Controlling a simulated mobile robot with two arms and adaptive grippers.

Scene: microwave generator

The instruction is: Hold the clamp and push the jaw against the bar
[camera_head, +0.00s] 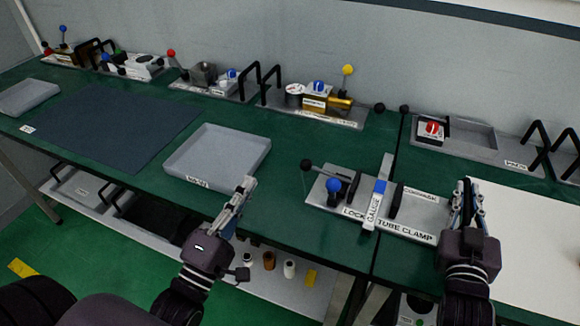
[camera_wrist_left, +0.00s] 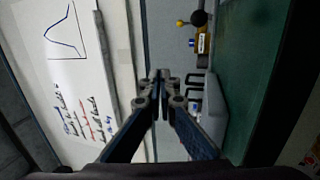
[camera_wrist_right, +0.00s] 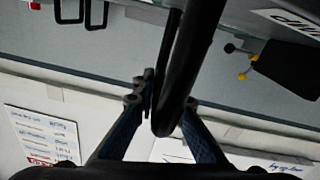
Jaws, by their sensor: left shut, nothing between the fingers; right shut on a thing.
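The tube clamp (camera_head: 410,232) is a grey plate lettered "LOCK" and "TUBE CLAMP" near the table's front edge. On it stand a lever with a black knob (camera_head: 306,165), a blue knob (camera_head: 334,185) and a dark upright block (camera_head: 396,201). A pale bar marked "GAUGE" (camera_head: 372,212) with a blue section lies across the plate. My right gripper (camera_head: 466,195) is shut on a black loop handle (camera_wrist_right: 172,75) at the clamp's right end. My left gripper (camera_head: 247,185) is shut and empty, left of the clamp, beside the grey tray; its closed fingertips show in the left wrist view (camera_wrist_left: 161,75).
A grey tray (camera_head: 190,180) and a dark mat (camera_head: 95,125) lie on the left. Several fixtures with knobs and black handles line the back, including a brass one (camera_head: 338,103). A white board (camera_head: 525,230) lies at right. Green table is bare between tray and clamp.

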